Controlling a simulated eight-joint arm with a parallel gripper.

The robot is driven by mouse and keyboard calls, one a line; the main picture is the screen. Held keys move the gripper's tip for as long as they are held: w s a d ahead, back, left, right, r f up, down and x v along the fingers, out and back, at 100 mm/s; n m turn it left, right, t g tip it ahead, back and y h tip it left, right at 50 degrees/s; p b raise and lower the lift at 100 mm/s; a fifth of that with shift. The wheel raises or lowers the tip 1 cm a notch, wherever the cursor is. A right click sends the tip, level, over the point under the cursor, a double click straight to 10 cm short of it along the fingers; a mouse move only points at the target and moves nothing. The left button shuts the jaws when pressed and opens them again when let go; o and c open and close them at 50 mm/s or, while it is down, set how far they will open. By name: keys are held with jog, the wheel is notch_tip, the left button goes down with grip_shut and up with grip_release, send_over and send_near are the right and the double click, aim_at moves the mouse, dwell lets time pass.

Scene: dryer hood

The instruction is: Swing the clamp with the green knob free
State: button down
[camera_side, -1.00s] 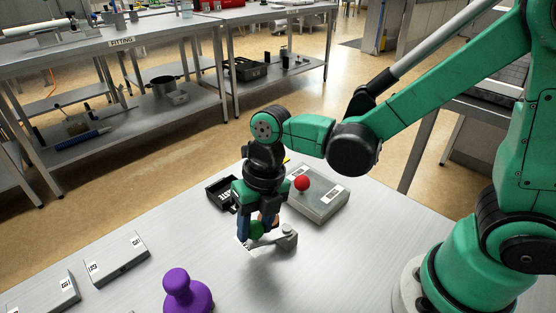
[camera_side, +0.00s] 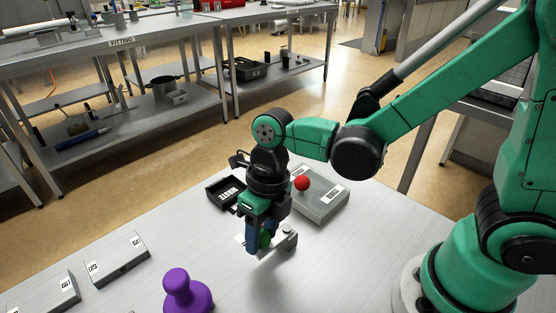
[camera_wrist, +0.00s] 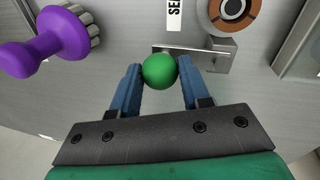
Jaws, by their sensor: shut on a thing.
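The clamp (camera_side: 287,238) is a grey metal arm on the table, with a raised pivot end at its right in the side view. In the wrist view its grey arm (camera_wrist: 215,56) lies just beyond its round green knob (camera_wrist: 159,71). My gripper (camera_wrist: 158,85) has its two blue fingers shut on the green knob, one on each side. In the side view my gripper (camera_side: 260,238) points down at the clamp and hides most of the knob. A copper-coloured ring with a white and dark centre (camera_wrist: 250,14) sits beside the clamp in the wrist view.
A purple knobbed piece (camera_side: 186,291) stands at the front; it also shows in the wrist view (camera_wrist: 62,35). A black tray marked WASTE (camera_side: 224,194) and a grey box (camera_side: 323,203) with a red ball (camera_side: 302,183) stand behind. Flat grey boxes (camera_side: 117,258) lie left.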

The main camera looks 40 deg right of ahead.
jog(key=shift+c, duration=2.1)
grip_release()
jog(key=shift+r, duration=0.1)
jog(key=shift+w+d+r, duration=0.1)
jog(key=shift+d+r, duration=0.05)
jog(key=shift+r, duration=0.75)
jog(key=shift+s+d+r, duration=0.1)
jog(key=shift+d+r, duration=0.1)
jog(key=shift+r, duration=0.7)
jog(key=shift+w+d+r, duration=0.1)
jog(key=shift+d+r, duration=0.05)
jog(key=shift+r, duration=0.75)
